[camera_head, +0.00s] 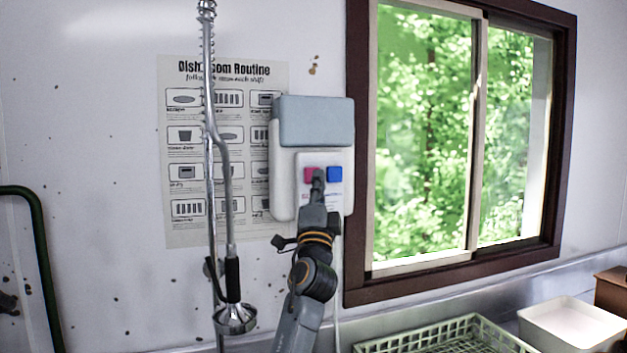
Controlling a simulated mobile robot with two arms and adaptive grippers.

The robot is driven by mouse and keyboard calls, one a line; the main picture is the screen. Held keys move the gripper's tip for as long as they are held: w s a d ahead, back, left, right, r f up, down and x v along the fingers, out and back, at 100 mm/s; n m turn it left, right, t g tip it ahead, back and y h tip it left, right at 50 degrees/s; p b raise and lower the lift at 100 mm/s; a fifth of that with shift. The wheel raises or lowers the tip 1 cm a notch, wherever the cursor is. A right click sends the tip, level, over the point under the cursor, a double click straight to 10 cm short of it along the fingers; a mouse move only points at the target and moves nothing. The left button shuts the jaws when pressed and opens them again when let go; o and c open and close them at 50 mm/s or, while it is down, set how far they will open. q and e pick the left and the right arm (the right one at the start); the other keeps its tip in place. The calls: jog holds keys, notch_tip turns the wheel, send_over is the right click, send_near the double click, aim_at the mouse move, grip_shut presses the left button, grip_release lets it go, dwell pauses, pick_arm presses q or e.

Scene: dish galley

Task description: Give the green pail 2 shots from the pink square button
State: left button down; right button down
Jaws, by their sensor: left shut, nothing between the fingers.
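The pink square button (309,174) is on the white panel of a wall dispenser (284,168), left of a blue square button (335,174). My left gripper (318,176) is shut and empty, with its fingertips at the pink button's right edge. The fingertips cover part of the pink button. I cannot tell whether they touch or press it. The green pail is not in view. My right gripper is not in view.
A spray hose with a metal head (235,318) hangs left of the dispenser. A green dish rack (470,330) and a white tub (570,324) sit at the lower right. A window (460,140) is right of the dispenser. A dark green rail (42,250) stands at far left.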

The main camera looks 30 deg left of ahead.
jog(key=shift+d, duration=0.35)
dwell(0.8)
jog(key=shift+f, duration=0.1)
pick_arm(q)
jog(key=shift+w+a+b, duration=0.3)
jog(key=shift+a+b, duration=0.05)
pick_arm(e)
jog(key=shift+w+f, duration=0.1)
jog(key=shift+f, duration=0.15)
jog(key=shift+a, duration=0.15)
